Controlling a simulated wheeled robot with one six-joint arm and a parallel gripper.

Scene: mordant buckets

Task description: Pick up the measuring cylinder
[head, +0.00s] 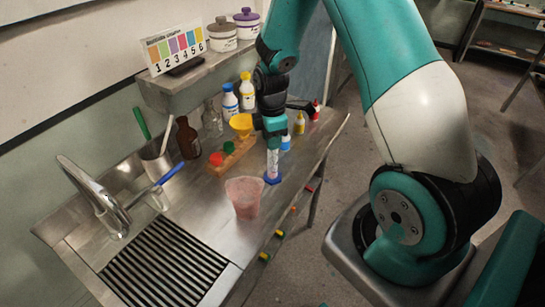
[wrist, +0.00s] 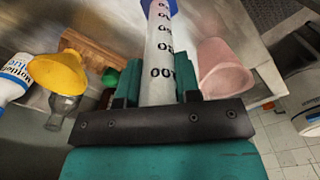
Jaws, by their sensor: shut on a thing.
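The measuring cylinder (head: 272,164) is clear with dark graduation marks and a blue foot. It is upright over the steel worktop near its front edge. My gripper (head: 273,141) is shut on its upper part. In the wrist view, the cylinder (wrist: 160,48) runs between the two teal fingers of my gripper (wrist: 159,84), with its blue end at the top edge. I cannot tell whether the foot touches the worktop.
A pink translucent beaker (head: 244,197) stands close by, toward the sink. A yellow funnel (head: 241,124) on a glass flask, a wooden rack (head: 232,156) with coloured stoppers, and several bottles stand behind. A ribbed drainer (head: 165,263) lies at front left.

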